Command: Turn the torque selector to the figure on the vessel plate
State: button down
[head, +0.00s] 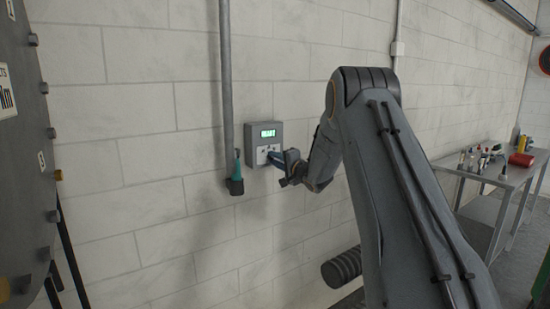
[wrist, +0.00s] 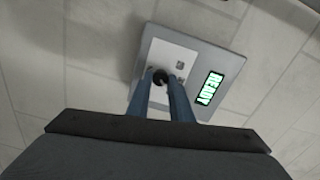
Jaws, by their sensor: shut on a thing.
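A grey selector box (head: 279,131) with a green lit display (head: 268,134) is fixed to the white block wall. In the wrist view the display (wrist: 209,88) reads READY, and a pale plate (wrist: 172,62) carries small marks too small to read. My gripper (head: 270,155) is at the lower part of the box. In the wrist view my gripper (wrist: 162,78) has its two blue fingers shut on a dark round knob (wrist: 159,76) on the plate. The fingers hide part of the knob, and its setting cannot be read. The large round grey vessel (head: 22,150) stands at the left edge; its plate's figure is not legible.
A teal-and-black tool (head: 236,178) hangs in a holder left of the box, below a vertical grey pipe (head: 226,75). A metal bench (head: 490,172) with bottles and a red cylinder (head: 522,159) stands at the right. The wall around the box is otherwise bare.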

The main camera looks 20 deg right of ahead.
jog(key=shift+m, duration=0.9)
jog(key=shift+p, duration=0.3)
jog(key=c, duration=1.6)
grip_release()
jog(key=shift+b+v, duration=1.5)
jog(key=shift+v, duration=2.4)
jog(key=shift+a, duration=0.1)
